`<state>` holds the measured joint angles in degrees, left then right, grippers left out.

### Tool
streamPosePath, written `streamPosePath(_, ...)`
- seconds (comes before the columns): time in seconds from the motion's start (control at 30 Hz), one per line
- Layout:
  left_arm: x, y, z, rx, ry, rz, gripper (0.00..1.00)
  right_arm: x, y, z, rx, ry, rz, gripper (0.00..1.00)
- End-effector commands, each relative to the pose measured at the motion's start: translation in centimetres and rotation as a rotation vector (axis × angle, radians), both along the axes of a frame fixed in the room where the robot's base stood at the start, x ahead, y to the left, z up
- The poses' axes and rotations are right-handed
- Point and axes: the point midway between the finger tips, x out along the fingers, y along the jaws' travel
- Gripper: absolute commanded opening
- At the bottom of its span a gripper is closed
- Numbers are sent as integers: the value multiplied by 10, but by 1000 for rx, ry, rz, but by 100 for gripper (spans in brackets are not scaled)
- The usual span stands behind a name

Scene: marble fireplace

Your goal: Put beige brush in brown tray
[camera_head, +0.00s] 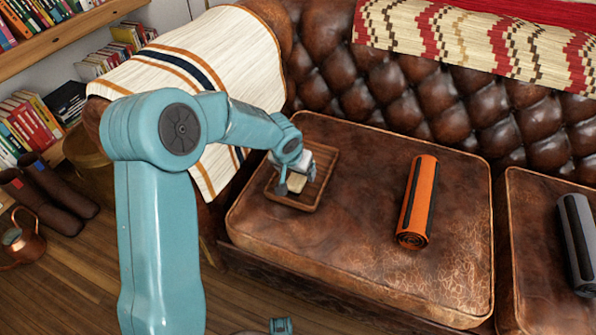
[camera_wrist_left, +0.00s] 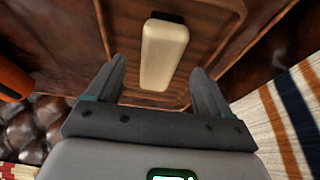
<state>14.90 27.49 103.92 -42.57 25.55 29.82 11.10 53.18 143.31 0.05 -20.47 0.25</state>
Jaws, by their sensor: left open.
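The brown tray (camera_head: 327,163) is a shallow wooden tray on the left leather seat cushion, and its inner floor also shows in the left wrist view (camera_wrist_left: 206,28). The beige brush (camera_head: 297,183) is inside the tray area, partly hidden by my gripper. In the left wrist view the brush (camera_wrist_left: 163,55) is a pale block with a dark end, over the tray floor. My left gripper (camera_head: 296,180) is over the tray with its fingers apart. In the wrist view the fingers (camera_wrist_left: 158,70) stand on either side of the brush, with gaps visible on both sides.
A rolled orange and black mat (camera_head: 418,200) lies on the same cushion, right of the tray. A grey roll (camera_head: 577,240) lies on the right cushion. A striped blanket (camera_head: 215,80) covers the sofa arm beside my left arm. The cushion between tray and orange roll is clear.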

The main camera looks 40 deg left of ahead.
Motion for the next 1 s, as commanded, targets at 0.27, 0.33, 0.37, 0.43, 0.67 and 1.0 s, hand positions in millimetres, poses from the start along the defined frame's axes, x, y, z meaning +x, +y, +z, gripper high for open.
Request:
streamPosePath(0.27, -23, -6, 59, 0, -1, 0, 81, -5, 5, 22, 4, 9, 18, 100)
streamPosePath(0.33, -26, -7, 66, 0, 0, 0, 81, -5, 5, 24, 4, 9, 20, 100)
streamPosePath(0.37, -27, -7, 68, 0, 0, 0, 81, -6, 5, 25, 4, 10, 22, 100)
streamPosePath(0.43, -29, -7, 71, 0, 1, 0, 81, -6, 5, 25, 4, 10, 23, 100)
streamPosePath(0.67, -30, -8, 71, 0, 2, 0, 81, -6, 6, 25, 4, 10, 23, 100)
streamPosePath(1.0, -29, -7, 71, 0, 2, 0, 81, -6, 5, 25, 4, 10, 22, 100)
